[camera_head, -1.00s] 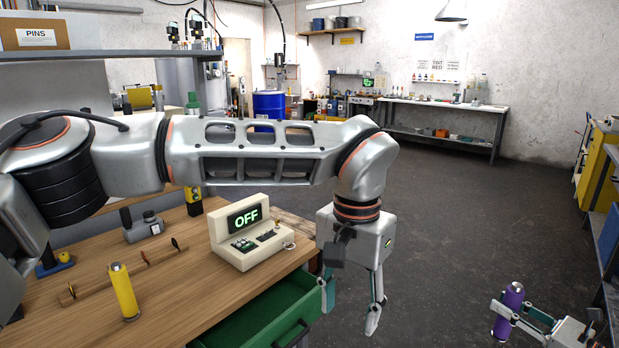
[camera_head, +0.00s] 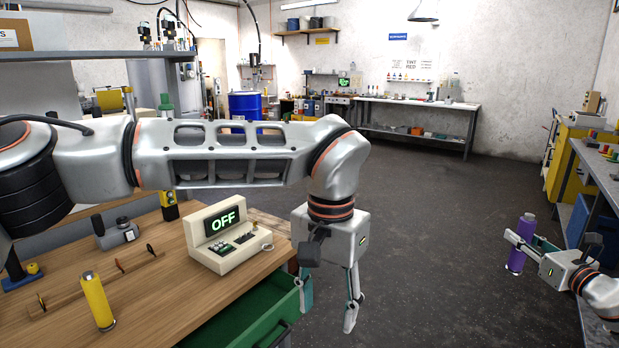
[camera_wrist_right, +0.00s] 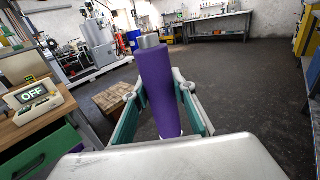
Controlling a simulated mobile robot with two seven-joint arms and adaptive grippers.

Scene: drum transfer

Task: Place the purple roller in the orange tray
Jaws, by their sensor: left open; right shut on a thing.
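The purple roller (camera_head: 521,245) is upright in my right gripper (camera_head: 525,243), held in the air at the right of the head view. In the right wrist view the purple roller (camera_wrist_right: 161,88) stands between the two fingers of my right gripper (camera_wrist_right: 160,112), which are shut on it. My left gripper (camera_head: 327,300) hangs open and empty, fingers down, beside the workbench's open green drawer. I cannot make out the orange tray in these views.
The wooden workbench (camera_head: 150,300) at left bears a yellow roller (camera_head: 98,301), a beige control box reading OFF (camera_head: 223,240) and a grey device (camera_head: 118,235). The open green drawer (camera_head: 250,312) juts out. Shelving with a yellow cabinet (camera_head: 568,165) stands at right. The floor between is clear.

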